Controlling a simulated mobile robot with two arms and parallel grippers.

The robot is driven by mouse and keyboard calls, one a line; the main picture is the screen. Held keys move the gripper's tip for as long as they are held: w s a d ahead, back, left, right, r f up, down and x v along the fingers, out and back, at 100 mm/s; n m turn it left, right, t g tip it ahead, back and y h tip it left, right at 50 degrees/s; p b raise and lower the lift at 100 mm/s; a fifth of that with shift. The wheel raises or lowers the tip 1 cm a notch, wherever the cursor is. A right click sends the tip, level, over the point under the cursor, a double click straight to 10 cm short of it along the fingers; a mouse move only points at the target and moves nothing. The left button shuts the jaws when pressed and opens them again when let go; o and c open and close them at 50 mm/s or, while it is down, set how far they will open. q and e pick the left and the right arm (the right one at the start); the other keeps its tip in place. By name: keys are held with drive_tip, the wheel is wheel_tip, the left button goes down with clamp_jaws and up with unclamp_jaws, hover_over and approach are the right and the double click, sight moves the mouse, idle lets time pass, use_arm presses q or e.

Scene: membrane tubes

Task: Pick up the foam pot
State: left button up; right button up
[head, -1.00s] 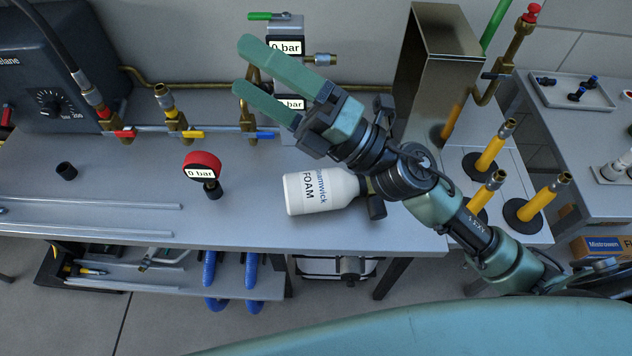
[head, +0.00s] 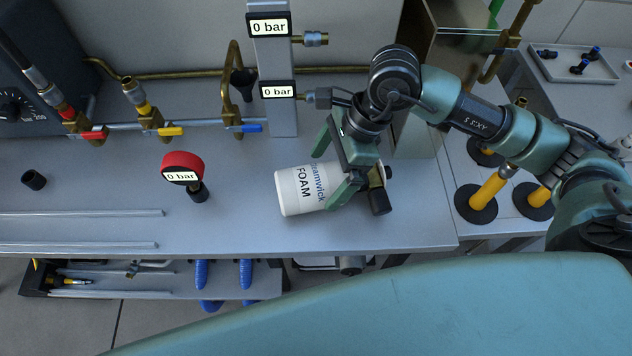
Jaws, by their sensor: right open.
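The foam pot (head: 298,191) is a white cylinder marked "FOAM" that lies on its side on the grey bench. Its brass and black fitting (head: 379,190) points right. My right gripper (head: 334,172) is open and points down over the pot. One green finger is on the far side of the pot and the other crosses in front of its right part. I cannot tell whether the fingers touch it. The gripper hides part of the pot's right end. My left gripper is not in view.
A red-capped gauge (head: 183,168) stands left of the pot. A pillar with two "0 bar" displays (head: 274,70) and brass pipework stand behind. Thin rods (head: 80,213) lie on the bench at left. Yellow tubes (head: 489,187) on black discs stand at right. Bench between gauge and pot is clear.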

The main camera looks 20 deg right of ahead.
drive_tip(key=p+x, duration=0.1)
drive_tip(key=x, duration=0.3)
drive_tip(key=shift+s+a+f+p, duration=0.1)
drive_tip(key=shift+a+f+p, duration=0.05)
drive_tip(key=shift+a+p, duration=0.2)
drive_tip(key=shift+f, duration=0.3)
drive_tip(key=c, duration=1.8)
drive_tip(key=shift+r, duration=0.15)
drive_tip(key=shift+c, duration=1)
drive_tip(key=shift+r, duration=0.1)
